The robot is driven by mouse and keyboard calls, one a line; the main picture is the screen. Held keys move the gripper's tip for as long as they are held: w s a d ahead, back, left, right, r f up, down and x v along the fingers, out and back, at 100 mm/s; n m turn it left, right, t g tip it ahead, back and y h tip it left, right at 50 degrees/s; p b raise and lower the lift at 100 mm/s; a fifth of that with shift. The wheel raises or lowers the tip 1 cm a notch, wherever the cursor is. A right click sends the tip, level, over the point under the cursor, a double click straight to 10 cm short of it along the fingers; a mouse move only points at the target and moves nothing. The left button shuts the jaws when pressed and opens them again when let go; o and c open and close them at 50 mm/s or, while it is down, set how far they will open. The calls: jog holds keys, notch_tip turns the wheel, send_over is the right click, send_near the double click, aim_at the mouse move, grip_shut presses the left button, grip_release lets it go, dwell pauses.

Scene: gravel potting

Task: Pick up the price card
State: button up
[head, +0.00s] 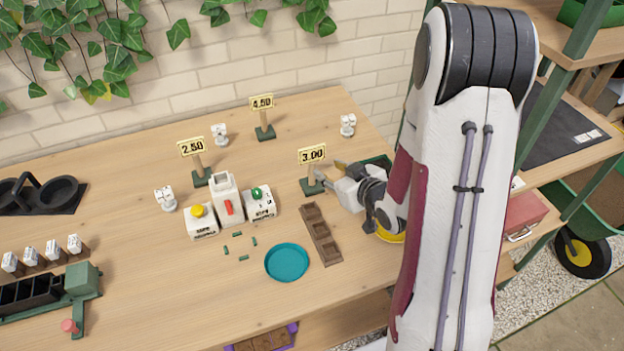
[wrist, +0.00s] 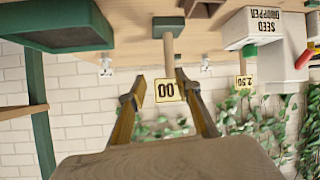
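Three yellow price cards stand on wooden posts with green bases: 3.00 (head: 312,155), 2.50 (head: 192,147) and 4.50 (head: 262,103). My gripper (head: 329,170) is low over the table, just right of the 3.00 card's post. In the wrist view, which looks upside down, my gripper (wrist: 160,76) is open, with its fingers apart. A card reading "00" (wrist: 170,91) shows between the fingers, its post (wrist: 169,50) rising to a green base (wrist: 168,22). Its first digit is not legible. I cannot tell whether a finger touches it.
A brown tray (head: 320,235) and a teal dish (head: 287,262) lie in front of the 3.00 card. White dispenser boxes (head: 228,200) stand to its left. Small green pieces (head: 238,234) lie near the dish. A brick wall (head: 290,55) with ivy is behind the table.

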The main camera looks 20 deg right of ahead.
aim_at(312, 173)
jog(key=shift+s+a+f+m+t+y, duration=0.15)
jog(key=shift+f+t+y, duration=0.15)
jog(key=shift+f, duration=0.45)
jog(key=shift+s+a+f+m+t+y, duration=0.2)
jog(key=shift+f+t, duration=0.2)
jog(key=shift+f, duration=0.3)
jog(key=shift+w, duration=0.15)
jog(key=shift+x, duration=1.2)
jog(key=shift+w+a+f, duration=0.25)
jog(key=shift+w, duration=0.25)
jog(key=shift+w+a+f, duration=0.2)
jog(key=shift+w+f, duration=0.1)
jog(key=shift+w, duration=0.2)
jog(key=shift+w+a+f, duration=0.25)
jog(key=shift+w, duration=0.25)
jog(key=shift+x, duration=0.85)
